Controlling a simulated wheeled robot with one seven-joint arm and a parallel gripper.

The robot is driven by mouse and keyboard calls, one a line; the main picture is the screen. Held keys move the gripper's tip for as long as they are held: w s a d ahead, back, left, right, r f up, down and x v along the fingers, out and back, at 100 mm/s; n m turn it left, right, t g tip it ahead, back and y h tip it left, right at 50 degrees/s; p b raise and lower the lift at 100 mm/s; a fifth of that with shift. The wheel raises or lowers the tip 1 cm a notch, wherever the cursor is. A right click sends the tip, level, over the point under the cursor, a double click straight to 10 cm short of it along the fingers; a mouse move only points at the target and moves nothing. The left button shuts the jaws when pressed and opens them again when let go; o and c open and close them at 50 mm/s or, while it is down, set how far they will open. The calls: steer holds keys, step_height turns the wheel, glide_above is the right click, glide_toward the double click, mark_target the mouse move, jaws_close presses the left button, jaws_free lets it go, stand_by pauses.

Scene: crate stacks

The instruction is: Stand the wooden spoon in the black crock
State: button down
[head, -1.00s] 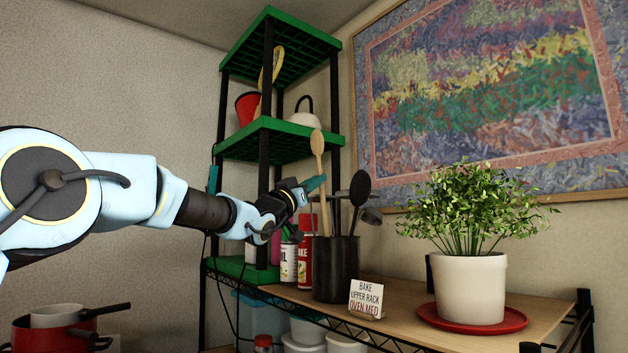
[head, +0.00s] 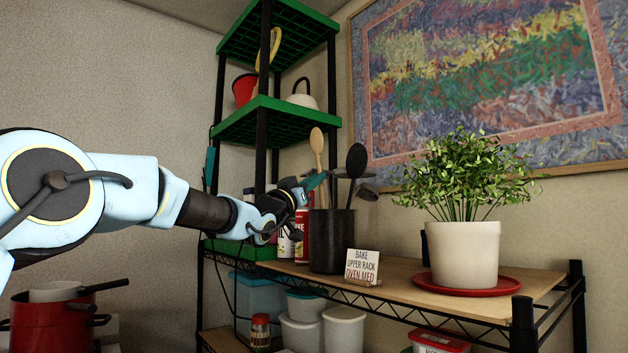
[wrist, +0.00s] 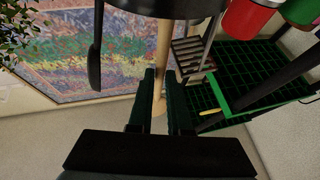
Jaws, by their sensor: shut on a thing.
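The wooden spoon (head: 317,142) stands nearly upright, bowl up, in the head view. My gripper (head: 315,181) is shut on its handle. In the wrist view the spoon's handle (wrist: 164,45) passes between the fingers of my gripper (wrist: 160,98). The black crock (head: 332,245) stands upright on the wooden shelf top, just below my gripper; its dark wall (wrist: 165,8) also shows at the top of the wrist view. The handle's lower end is hidden at the crock's rim and seems to be inside.
The green shelf rack (head: 275,122) rises behind.

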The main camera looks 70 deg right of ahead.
steer(key=c, duration=0.8)
jaws_free()
steer(key=shift+o, duration=0.2)
steer(key=shift+f, duration=0.15)
steer(key=b+v, duration=0.6)
steer(key=v, duration=0.4)
steer(key=shift+a, duration=0.35)
steer(key=shift+w+f, duration=0.1)
steer(key=shift+f, duration=0.05)
